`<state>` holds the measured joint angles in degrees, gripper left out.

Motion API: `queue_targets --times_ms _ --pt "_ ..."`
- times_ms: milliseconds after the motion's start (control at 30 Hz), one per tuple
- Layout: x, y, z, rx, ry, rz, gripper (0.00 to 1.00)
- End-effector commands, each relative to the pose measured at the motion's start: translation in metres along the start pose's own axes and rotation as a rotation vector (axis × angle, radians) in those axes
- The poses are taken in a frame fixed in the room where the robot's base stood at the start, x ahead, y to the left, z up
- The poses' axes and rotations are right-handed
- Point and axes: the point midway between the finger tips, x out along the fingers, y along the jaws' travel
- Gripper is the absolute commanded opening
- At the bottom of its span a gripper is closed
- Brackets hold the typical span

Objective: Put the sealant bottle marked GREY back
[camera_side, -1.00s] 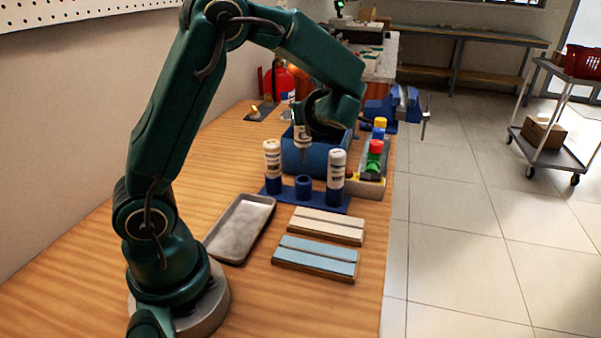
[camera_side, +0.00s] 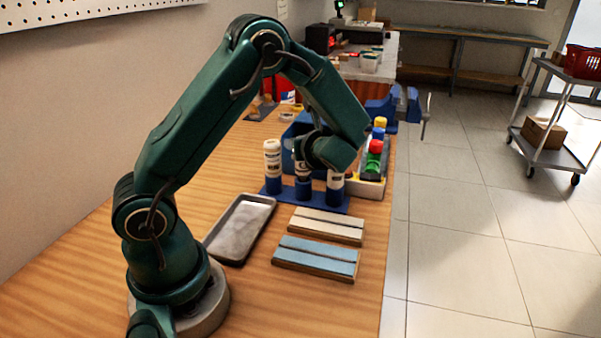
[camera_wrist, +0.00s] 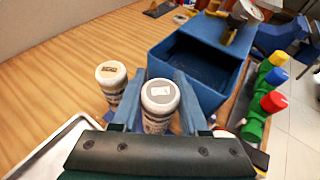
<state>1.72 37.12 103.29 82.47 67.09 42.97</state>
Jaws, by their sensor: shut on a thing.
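My gripper (camera_wrist: 158,104) is shut on a white bottle (camera_wrist: 160,92) with a grey disc and a small label on its top. The label is too small to read. In the side view the held bottle (camera_side: 301,168) is upright at the middle holder of the blue rack (camera_side: 274,199). Its lower end is at or in the holder; I cannot tell whether it is fully seated. A white bottle with a tan top label (camera_wrist: 111,72) stands in the rack's left holder. Another white bottle (camera_side: 335,188) stands in the right holder, its upper part hidden by my gripper.
A blue open bin (camera_wrist: 200,47) stands right behind the rack. Red, green, blue and yellow-topped items (camera_side: 375,150) stand in a tray to the right. A grey metal tray (camera_side: 238,228) and two slotted blocks (camera_side: 316,256) lie in front. A blue vise (camera_side: 385,105) is farther back.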

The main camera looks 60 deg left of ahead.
Motion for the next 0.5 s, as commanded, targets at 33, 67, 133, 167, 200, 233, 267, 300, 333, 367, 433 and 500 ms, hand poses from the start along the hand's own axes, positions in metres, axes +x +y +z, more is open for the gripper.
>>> queue_targets --times_ms 33,67,133,167,200,233,267,300,333,367,433,500 --pt "0.0006 -0.0001 -0.0017 0.001 0.0 0.0 0.12" --pt "0.0009 0.0 -0.0026 0.001 0.0 0.0 0.12" --pt "0.0017 0.0 -0.0044 0.002 0.0 0.0 0.12" --pt "0.002 0.0 -0.0052 0.002 0.0 0.0 0.12" --pt "0.0024 -0.0001 -0.0062 0.002 0.0 0.0 0.12" --pt "0.0022 -0.0001 -0.0058 0.001 0.0 -0.001 0.55" --pt "0.0021 -0.0001 -0.0056 0.001 0.0 -0.001 0.56" --pt "0.0021 -0.0001 -0.0056 0.001 0.0 -0.001 0.56" --pt "0.0021 -0.0001 -0.0056 0.001 0.0 -0.001 0.56" --pt "0.0021 -0.0001 -0.0056 0.001 0.0 -0.001 0.56" --pt "0.0021 -0.0001 -0.0055 0.001 0.0 -0.001 0.56" --pt "0.0021 -0.0001 -0.0054 0.001 0.0 0.0 0.56"
